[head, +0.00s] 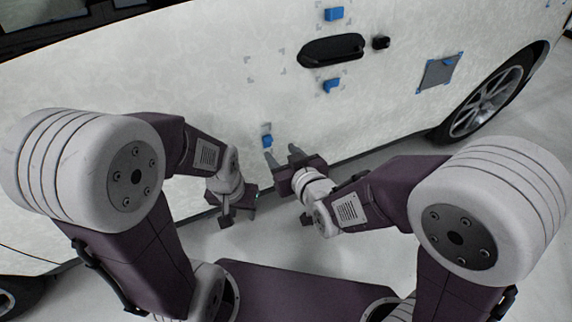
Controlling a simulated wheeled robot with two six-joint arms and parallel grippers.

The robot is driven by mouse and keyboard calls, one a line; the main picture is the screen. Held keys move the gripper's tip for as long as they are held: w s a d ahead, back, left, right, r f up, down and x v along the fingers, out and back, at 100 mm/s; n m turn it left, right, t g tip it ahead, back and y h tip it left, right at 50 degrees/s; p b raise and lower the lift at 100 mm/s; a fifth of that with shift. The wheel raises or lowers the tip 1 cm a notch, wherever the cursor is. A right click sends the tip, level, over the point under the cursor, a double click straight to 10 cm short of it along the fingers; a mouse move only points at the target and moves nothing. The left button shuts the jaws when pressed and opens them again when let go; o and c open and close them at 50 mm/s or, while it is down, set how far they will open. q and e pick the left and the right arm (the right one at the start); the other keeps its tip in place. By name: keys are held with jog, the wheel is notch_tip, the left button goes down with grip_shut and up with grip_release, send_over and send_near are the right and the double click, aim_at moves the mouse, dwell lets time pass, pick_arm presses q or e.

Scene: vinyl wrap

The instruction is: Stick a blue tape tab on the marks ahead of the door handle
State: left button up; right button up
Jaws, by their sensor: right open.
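The black door handle (333,50) is on the pale wrapped side of the car. Small grey corner marks (251,76) lie to its left, with no blue tab among them. Blue tape tabs sit above the handle (333,14) and below it (331,86). Another blue tab (267,141) is low on the panel, by the fingertips of my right gripper (282,155). My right gripper is open; I cannot tell whether it touches that tab. My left gripper (238,215) is low, beside the car's lower edge, well below the marks. What lies between its fingers is unclear.
A grey square patch (437,74) with a blue tab is on the panel at right, near the wheel (489,101). A small black knob (381,43) is beside the handle. My two grippers are close together. Pale floor (375,270) lies below the car.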

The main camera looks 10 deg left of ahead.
aim_at(268, 139)
jog(key=x, duration=0.8)
jog(key=shift+w+f, duration=0.1)
jog(key=shift+f, duration=0.05)
jog(key=shift+w+a, duration=0.25)
jog(key=shift+w, duration=0.1)
grip_shut()
jog(key=c, duration=0.9)
grip_release()
grip_shut()
